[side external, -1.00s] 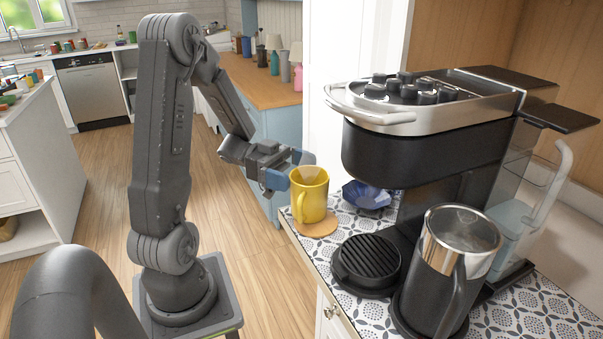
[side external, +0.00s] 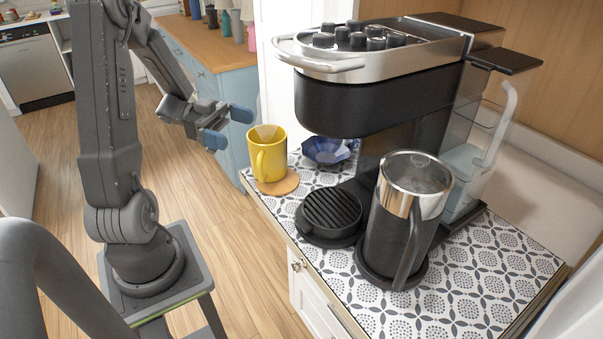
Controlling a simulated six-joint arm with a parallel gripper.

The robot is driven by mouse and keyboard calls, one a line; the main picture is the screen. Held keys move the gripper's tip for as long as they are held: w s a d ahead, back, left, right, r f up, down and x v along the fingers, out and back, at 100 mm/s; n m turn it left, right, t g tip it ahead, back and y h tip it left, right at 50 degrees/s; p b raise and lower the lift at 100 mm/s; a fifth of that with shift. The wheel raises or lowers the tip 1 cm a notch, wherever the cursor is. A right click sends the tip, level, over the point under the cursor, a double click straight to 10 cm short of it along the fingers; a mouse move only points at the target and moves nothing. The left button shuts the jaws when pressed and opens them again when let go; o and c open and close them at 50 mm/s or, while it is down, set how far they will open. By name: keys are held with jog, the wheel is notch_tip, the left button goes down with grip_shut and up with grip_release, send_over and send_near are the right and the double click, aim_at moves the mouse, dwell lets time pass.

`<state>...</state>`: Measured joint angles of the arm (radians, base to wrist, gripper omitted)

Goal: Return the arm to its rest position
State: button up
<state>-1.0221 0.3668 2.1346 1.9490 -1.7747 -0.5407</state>
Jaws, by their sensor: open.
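My gripper (side external: 228,127) is open and empty, with blue fingertips. It hangs over the floor to the left of the counter, apart from the yellow mug. The yellow mug (side external: 268,158) stands upright on a round cork coaster (side external: 279,184) at the counter's left corner. Something pale shows in the mug's mouth; I cannot tell what it is. My arm stands upright at the left, bent over at the top with its forearm reaching down to the right.
A coffee machine (side external: 380,105) stands on the patterned counter (side external: 505,262). In front of it are a black drip tray (side external: 331,212) and a steel-topped jug (side external: 408,215). Open floor (side external: 205,225) lies between my arm and the counter.

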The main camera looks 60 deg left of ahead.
jog(key=w+a+f+m+y, duration=0.2)
jog(key=w+f+m+y, duration=0.35)
jog(key=w, duration=0.35)
jog(key=w+d+r+n+t+y, duration=0.2)
jog(key=w+r+n+t+y, duration=0.15)
jog(key=w+r+y, duration=0.4)
jog(key=s+d+r+n+g+y, duration=0.1)
jog(key=s+d+r+n+y, duration=0.1)
jog(key=n, duration=0.1)
jog(key=s+d+r+n+g+y, duration=0.1)
jog(key=s+d+r+n+y, duration=0.1)
jog(key=s+d+n, duration=0.1)
jog(key=s+d+r+n+g+y, duration=0.1)
jog(key=s+d+r+n, duration=0.1)
jog(key=n, duration=0.3)
jog(key=shift+s+d+r+y, duration=0.15)
jog(key=shift+s+d+y, duration=0.25)
jog(key=shift+s, duration=0.25)
jog(key=s+d+f+n+g+h, duration=0.2)
jog(key=s+d+g+h, duration=0.2)
jog(key=s+d, duration=0.7)
jog(key=shift+s+f+n+g, duration=0.2)
jog(key=shift+s+n+g, duration=0.2)
jog(key=shift+s, duration=0.45)
